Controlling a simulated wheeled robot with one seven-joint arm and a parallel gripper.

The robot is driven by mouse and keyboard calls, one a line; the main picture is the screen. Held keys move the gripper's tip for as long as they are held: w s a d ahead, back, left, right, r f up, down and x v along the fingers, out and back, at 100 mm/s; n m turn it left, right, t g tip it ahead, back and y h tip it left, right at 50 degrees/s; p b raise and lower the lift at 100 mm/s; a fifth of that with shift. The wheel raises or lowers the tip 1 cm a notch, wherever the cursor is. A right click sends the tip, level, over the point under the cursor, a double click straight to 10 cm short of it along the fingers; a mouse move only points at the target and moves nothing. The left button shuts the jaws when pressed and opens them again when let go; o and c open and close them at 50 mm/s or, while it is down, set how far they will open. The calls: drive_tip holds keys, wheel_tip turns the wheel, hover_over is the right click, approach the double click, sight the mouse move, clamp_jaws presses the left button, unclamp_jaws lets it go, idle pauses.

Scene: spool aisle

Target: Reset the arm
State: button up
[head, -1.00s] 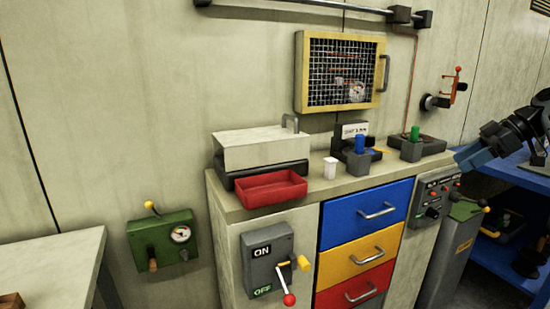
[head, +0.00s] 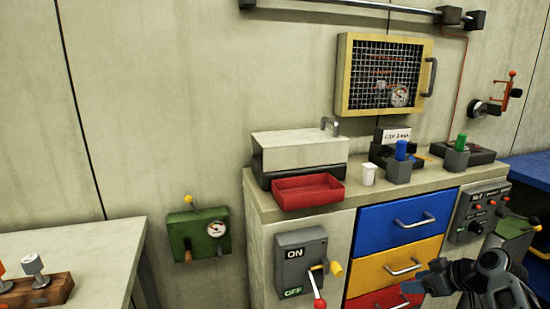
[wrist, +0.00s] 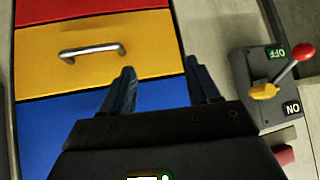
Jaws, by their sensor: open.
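My gripper is open and empty in the wrist view (wrist: 160,90), its two dark blue fingers apart. Behind the fingers in that view are the yellow drawer (wrist: 95,55) and the blue drawer (wrist: 50,125), seen upside down. In the head view my arm reaches in at the lower right, in front of the cabinet. My gripper (head: 415,288) shows there only in part, low before the red drawer (head: 375,299).
The ON/OFF lever box (head: 300,262) is on the cabinet front, left of the drawers. A red tray (head: 308,192), white cup (head: 368,175) and spool holders stand on the cabinet top (head: 350,199). A green gauge box (head: 198,232) hangs on the wall. A pale table (head: 90,255) is at left.

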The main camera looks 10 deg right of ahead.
drive_tip(key=s+a+f+m+t+h, duration=0.1)
drive_tip(key=s+a+f+m, duration=0.1)
drive_tip(key=s+a+f, duration=0.45)
drive_tip(key=s+a+f+m+h, duration=0.15)
drive_tip(key=s+a+f, duration=0.25)
drive_tip(key=s+a, duration=0.4)
drive_tip(key=s+a+r+t+h, duration=0.1)
drive_tip(key=s+a, duration=0.3)
drive_tip(key=s, duration=0.3)
drive_tip(key=s+a+r+t+h, duration=0.1)
drive_tip(key=s+a+r, duration=0.1)
drive_tip(key=s+a, duration=0.35)
drive_tip(key=s+a+r+t, duration=0.1)
drive_tip(key=s+r, duration=0.8)
drive_tip(key=r, duration=0.2)
drive_tip(key=s+a+r+t+y, duration=0.1)
drive_tip(key=s+r+t, duration=0.1)
drive_tip(key=s+r, duration=0.8)
drive_tip(key=shift+s+a+r+t+p, duration=0.15)
drive_tip(key=shift+a+r+t+p, duration=0.15)
drive_tip(key=shift+r+p, duration=0.15)
drive_tip(key=shift+d, duration=0.1)
